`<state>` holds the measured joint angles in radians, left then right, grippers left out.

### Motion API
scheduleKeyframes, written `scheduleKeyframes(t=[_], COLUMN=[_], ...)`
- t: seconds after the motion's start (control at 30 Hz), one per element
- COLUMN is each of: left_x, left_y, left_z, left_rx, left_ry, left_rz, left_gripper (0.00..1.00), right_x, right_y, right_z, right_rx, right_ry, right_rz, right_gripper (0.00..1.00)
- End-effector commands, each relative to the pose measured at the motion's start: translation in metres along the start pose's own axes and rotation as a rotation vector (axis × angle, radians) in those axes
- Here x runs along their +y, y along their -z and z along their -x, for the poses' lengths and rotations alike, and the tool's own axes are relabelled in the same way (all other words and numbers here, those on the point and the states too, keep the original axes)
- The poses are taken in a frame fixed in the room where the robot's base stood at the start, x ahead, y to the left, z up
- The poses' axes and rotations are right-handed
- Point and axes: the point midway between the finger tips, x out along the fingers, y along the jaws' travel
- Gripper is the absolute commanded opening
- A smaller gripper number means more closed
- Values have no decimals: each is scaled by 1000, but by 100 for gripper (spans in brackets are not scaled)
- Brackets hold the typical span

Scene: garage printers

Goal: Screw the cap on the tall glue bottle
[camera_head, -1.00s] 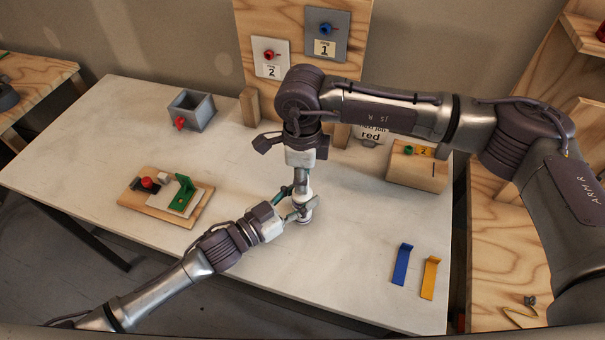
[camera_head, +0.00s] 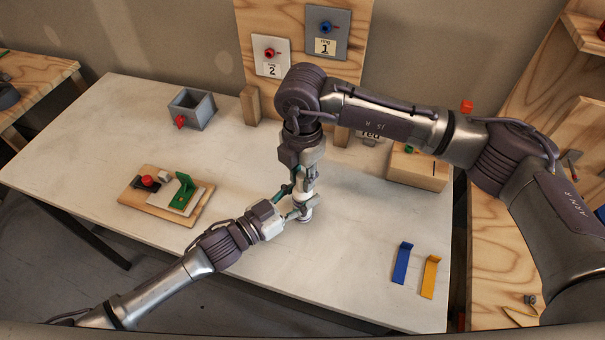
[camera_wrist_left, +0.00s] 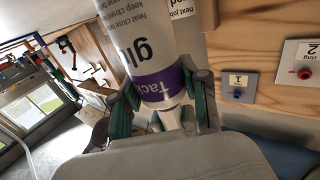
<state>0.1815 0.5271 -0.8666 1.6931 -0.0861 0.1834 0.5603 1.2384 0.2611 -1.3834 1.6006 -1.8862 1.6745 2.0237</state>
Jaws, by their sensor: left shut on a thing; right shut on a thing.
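The tall glue bottle (camera_head: 304,216) stands upright on the table, white with a purple band. In the left wrist view the bottle (camera_wrist_left: 145,55) shows large printed lettering and the purple band. My left gripper (camera_head: 296,212) reaches in from the left and is shut on the bottle; its green-padded fingers (camera_wrist_left: 163,108) lie on either side in the left wrist view. My right gripper (camera_head: 301,188) points straight down over the bottle's top and is shut. What it holds, presumably the cap, is hidden between its fingers, so I cannot see how it sits on the bottle.
A wooden board with a green bracket (camera_head: 184,190) lies on the left. A grey bin (camera_head: 193,108) stands behind it. A blue strip (camera_head: 401,263) and a yellow strip (camera_head: 430,277) lie at the right front. A wooden block (camera_head: 418,170) stands at the back right.

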Motion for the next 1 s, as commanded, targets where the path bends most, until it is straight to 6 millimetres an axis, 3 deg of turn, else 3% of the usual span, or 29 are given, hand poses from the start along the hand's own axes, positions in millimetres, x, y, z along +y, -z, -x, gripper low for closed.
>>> scheduleKeyframes(t=[0.2,0.4,0.53,0.83,0.87,1.0], left_x=[1,1,1,1,1,1], left_y=[0,0,0,0,0,0], left_z=[0,0,0,0,0,0], left_rx=[0,0,0,0,0,0], left_ry=[-1,-1,-1,-1,-1,-1], left_rz=[0,0,0,0,0,0], left_gripper=[0,0,0,0,0,0], right_x=[1,1,1,1,1,1], right_y=[0,0,-1,-1,-1,-1], right_z=[0,0,0,0,0,0], right_rx=[2,3,3,2,2,2], right_ry=[-2,-4,-5,-5,-5,-5], right_rz=[-504,-849,-939,-948,-948,-947], right_gripper=[16,16,16,16,31,51])
